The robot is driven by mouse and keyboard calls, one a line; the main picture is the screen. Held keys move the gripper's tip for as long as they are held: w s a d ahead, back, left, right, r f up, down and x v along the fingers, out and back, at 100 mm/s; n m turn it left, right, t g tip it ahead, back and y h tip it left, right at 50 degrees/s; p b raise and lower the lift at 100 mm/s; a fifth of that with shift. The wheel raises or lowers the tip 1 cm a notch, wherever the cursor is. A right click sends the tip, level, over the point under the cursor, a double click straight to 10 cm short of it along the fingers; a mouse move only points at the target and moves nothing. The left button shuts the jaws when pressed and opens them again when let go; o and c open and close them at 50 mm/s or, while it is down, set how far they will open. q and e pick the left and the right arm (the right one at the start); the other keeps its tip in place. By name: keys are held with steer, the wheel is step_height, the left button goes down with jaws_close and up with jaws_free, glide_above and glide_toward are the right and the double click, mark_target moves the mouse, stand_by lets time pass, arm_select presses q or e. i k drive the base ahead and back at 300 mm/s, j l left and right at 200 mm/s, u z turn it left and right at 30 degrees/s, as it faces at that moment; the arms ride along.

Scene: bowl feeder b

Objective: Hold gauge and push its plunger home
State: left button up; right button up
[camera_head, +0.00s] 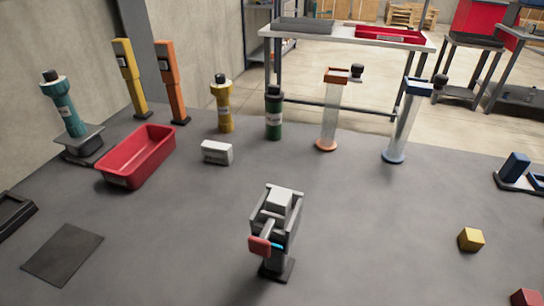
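No object is clearly marked as the gauge. Three cylinders with black knob-like tops could fit: a teal one (65,107) tilted on a grey stand at the left, a yellow one (222,106) and a dark green one (274,114), both standing on the grey table. I cannot tell whether their black tops are plungers or how far in they sit. Two clear tubes, one with an orange top (331,110) and one with a blue top (402,122), stand farther right, each with a dark knob beside its top. Neither of my grippers shows in the head view.
A grey device with a red paddle (260,246) stands front centre. A red bin (137,157), a white box (217,152) and yellow and orange posts (171,85) are at left. A yellow cube (471,239) lies right. The table between device and cube is clear.

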mark_target(261, 246)
steer(key=i+l+u, duration=0.1)
steer(key=l+u, duration=0.15)
steer(key=u, duration=0.2)
steer(key=l+u, duration=0.3)
steer(key=u, duration=0.2)
steer(key=l+u, duration=0.3)
steer(key=u, duration=0.15)
steer(key=l+u, duration=0.3)
steer(key=u, duration=0.2)
steer(key=k+l+u, duration=0.1)
steer(key=l+u, duration=0.15)
steer(key=u, duration=0.2)
